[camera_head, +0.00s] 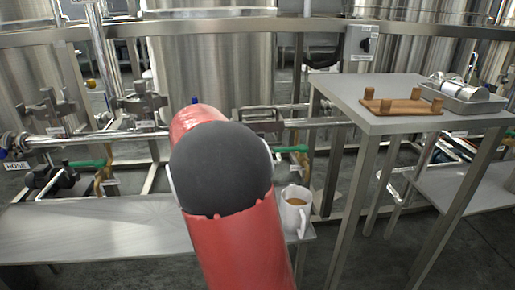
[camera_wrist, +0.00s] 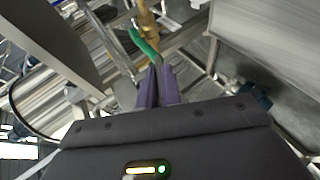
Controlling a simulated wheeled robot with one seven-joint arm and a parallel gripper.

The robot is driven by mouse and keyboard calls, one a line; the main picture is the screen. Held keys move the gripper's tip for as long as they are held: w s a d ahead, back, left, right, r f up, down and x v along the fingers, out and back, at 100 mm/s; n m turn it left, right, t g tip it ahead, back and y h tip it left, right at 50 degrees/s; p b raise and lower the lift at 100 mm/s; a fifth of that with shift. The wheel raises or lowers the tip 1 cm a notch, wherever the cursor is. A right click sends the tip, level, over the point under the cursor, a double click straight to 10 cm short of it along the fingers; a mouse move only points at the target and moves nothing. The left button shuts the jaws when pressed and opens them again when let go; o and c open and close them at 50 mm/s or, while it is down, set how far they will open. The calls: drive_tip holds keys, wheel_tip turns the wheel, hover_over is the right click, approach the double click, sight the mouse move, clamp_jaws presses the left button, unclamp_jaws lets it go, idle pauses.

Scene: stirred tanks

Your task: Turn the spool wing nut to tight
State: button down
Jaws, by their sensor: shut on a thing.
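My gripper (camera_wrist: 158,72) shows in the wrist view as two purple fingers, close together and almost parallel. It is shut on a thin grey piece at the fingertips, which fits a wing of the spool wing nut; the fingers hide most of it, and its turn angle cannot be told. A green-handled lever (camera_wrist: 145,45) on a brass-coloured fitting lies just beyond the fingertips. In the head view my red arm hides the gripper and the nut. Grey clamps with wing nuts (camera_head: 141,102) (camera_head: 47,115) sit on the pipework to the left.
A low bench (camera_head: 90,230) runs along the front, with a mug of brown drink (camera_head: 295,210) at its right end. A higher table (camera_head: 395,92) holds a wooden rack (camera_head: 402,106) and a metal tray (camera_head: 465,99). Steel tanks (camera_head: 215,65) stand behind the pipes.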

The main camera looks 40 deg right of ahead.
drive_tip(key=t+y+p, duration=0.1)
drive_tip(key=r+y, duration=0.1)
drive_tip(key=y, duration=0.1)
drive_tip(key=shift+w+d+r+m+t+p, duration=0.1)
drive_tip(key=shift+w+r+m+t+p, duration=0.1)
drive_tip(key=shift+m+t+p, duration=0.2)
drive_tip(key=y, duration=0.1)
drive_tip(key=t+y+p, duration=0.1)
drive_tip(key=y+p, duration=0.1)
drive_tip(key=shift+s+d+r+m+t, duration=0.1)
drive_tip(key=shift+d+r+m+t, duration=0.05)
drive_tip(key=shift+d+m+t, duration=0.2)
drive_tip(key=m+t+y+p, duration=0.1)
drive_tip(key=t+y+p, duration=0.1)
drive_tip(key=y, duration=0.2)
drive_tip(key=shift+s+d+p, duration=0.1)
drive_tip(key=shift+p, duration=0.2)
drive_tip(key=shift+f, duration=0.2)
drive_tip(key=c, duration=1.5)
unclamp_jaws()
drive_tip(key=shift+c, duration=0.2)
drive_tip(key=shift+o, duration=0.2)
drive_tip(key=shift+f, duration=0.15)
drive_tip(key=shift+s, duration=0.1)
